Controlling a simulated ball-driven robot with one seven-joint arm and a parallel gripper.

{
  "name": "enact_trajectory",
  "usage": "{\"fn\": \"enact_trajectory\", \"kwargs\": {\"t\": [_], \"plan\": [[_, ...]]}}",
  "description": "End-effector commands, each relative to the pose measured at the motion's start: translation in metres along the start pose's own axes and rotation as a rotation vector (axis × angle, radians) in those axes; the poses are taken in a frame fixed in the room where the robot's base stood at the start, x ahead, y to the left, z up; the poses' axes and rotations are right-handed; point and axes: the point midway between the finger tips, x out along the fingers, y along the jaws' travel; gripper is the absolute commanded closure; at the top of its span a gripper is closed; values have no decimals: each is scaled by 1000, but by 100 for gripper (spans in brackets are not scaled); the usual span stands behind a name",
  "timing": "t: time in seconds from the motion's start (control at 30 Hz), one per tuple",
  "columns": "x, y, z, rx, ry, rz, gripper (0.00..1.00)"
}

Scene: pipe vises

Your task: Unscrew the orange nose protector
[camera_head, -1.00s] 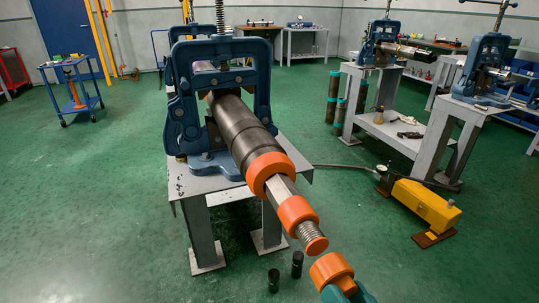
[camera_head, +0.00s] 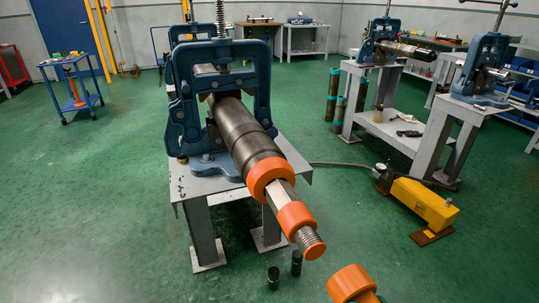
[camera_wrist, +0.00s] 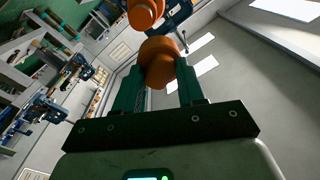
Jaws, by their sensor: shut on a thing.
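The orange nose protector (camera_head: 351,284) is a short round cap at the bottom edge of the head view, apart from the threaded end (camera_head: 308,238) of the tool. It also shows in the wrist view (camera_wrist: 158,60), between the green fingers of my gripper (camera_wrist: 158,80), which is shut on it. The dark cylindrical tool (camera_head: 245,130) is clamped in the blue pipe vise (camera_head: 183,110) and slants down toward me. It carries an orange collar (camera_head: 270,173) and an orange ring (camera_head: 295,217); its thread ends in an orange face. My gripper is almost wholly out of the head view.
The vise stands on a grey metal table (camera_head: 198,215). Two small black cylinders (camera_head: 296,262) stand on the green floor beside it. A yellow pump (camera_head: 425,203) lies on the right floor. More vises stand on benches at right.

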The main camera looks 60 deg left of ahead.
Motion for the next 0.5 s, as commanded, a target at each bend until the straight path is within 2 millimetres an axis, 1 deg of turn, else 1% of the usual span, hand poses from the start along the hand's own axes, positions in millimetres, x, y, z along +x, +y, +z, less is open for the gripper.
{"fn": "enact_trajectory", "kwargs": {"t": [0.03, 0.27, 0.5], "plan": [[-3, -2, -4, -1, 1, 1, 100], [-8, -5, -9, 0, -4, 2, 100], [-8, -8, -15, 2, -95, 49, 100]]}}
